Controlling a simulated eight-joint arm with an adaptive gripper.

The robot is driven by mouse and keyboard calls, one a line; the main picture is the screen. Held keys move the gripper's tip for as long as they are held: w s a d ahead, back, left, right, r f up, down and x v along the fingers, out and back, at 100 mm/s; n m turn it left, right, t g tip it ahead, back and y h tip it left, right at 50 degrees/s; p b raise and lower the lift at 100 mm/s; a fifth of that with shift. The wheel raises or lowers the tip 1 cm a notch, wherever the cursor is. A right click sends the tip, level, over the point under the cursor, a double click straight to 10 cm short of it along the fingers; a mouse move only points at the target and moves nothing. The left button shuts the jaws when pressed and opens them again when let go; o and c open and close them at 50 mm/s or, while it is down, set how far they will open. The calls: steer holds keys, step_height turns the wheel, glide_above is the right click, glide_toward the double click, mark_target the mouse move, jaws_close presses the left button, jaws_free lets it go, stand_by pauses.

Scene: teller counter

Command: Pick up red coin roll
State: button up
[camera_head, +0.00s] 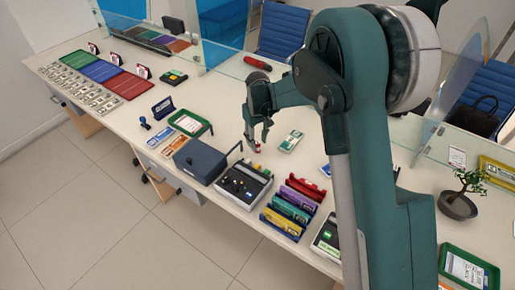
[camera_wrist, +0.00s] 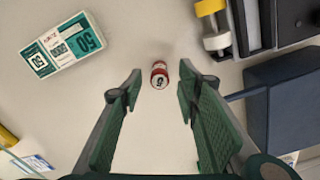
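The red coin roll (camera_wrist: 159,75) is a small red cylinder with a pale band. It stands on the counter between and a little beyond the fingertips in the wrist view. In the head view the red coin roll (camera_head: 258,148) shows small, just below the fingers. My gripper (camera_wrist: 157,82) is open and empty, with one green finger on each side of the roll and a gap to each. In the head view my gripper (camera_head: 258,138) points down over the counter.
A banknote bundle (camera_wrist: 62,50) lies left of the roll in the wrist view. A dark blue box (camera_wrist: 285,100) and a device with a white-and-yellow knobbed part (camera_wrist: 214,30) stand to the right. Colored racks (camera_head: 290,208) stand nearer the front edge. The counter around the roll is clear.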

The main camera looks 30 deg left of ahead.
mark_target(258, 143)
steer(key=shift+f, duration=1.7)
jaws_close()
